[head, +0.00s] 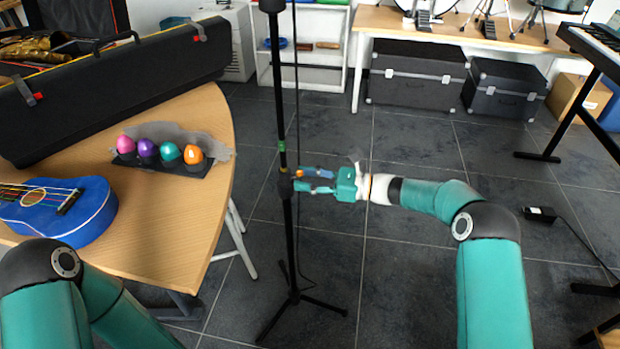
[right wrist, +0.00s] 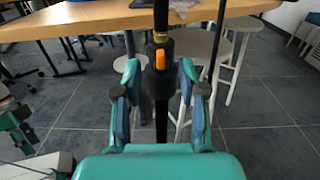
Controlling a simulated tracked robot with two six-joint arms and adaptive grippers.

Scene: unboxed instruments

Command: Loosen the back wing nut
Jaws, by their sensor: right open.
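A black upright stand (head: 282,104) rises from a tripod base on the tiled floor. At mid-height it has a dark collar (head: 285,186), and an orange piece (right wrist: 160,59) shows on the collar in the right wrist view; I cannot tell for sure that this is the back wing nut. My right gripper (head: 306,181) comes in from the right at collar height. Its fingers are open, one on each side of the pole in the right wrist view (right wrist: 160,95), with gaps on both sides.
A wooden table (head: 150,238) on the left holds a blue ukulele (head: 62,212), several coloured egg shapes and a long black case (head: 120,83). A thin cable hangs beside the pole. Black trunks (head: 415,75) stand at the back. The floor right of the stand is mostly clear.

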